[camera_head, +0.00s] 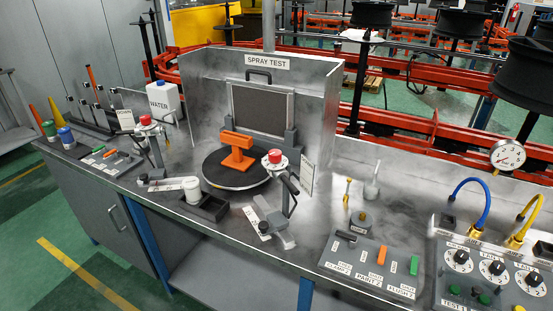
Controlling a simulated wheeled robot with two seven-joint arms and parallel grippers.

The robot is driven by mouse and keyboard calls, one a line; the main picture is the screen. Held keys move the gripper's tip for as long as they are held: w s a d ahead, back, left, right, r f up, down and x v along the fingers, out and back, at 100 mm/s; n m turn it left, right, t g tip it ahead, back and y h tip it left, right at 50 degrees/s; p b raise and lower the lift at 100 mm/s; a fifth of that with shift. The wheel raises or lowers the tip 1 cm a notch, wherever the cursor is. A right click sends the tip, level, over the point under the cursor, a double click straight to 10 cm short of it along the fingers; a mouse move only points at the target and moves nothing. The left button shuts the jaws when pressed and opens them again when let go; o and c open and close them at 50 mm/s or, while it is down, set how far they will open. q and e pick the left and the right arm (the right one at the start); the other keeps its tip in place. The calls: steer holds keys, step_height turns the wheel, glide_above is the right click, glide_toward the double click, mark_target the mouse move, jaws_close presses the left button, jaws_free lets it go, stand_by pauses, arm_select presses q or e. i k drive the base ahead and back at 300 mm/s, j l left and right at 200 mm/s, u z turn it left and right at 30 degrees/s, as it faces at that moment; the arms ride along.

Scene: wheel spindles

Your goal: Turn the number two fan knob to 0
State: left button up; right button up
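A grey control panel (441,290) sits at the right end of the metal bench, partly cut off by the picture edge. Three round dials with black knobs and white faces stand in a row on it: a left knob (460,257), a middle knob (496,268) and a right knob (533,279). Small labels stand above them, too small to read surely, so I cannot tell which is the number two fan knob. The pointer settings are also too small to read. Neither of my grippers shows in this view.
A pressure gauge (508,155), a blue hose (486,205) and a yellow hose (524,222) rise behind the dials. Green buttons (484,299) lie in front. A switch box (370,264) stands left of the panel. The spray test booth (322,85) stands further left.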

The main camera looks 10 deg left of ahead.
mark_target(533, 279)
steer(key=z, duration=1.5)
steer(key=i+l, duration=0.1)
steer(key=l+z, duration=0.05)
steer(key=l, duration=0.05)
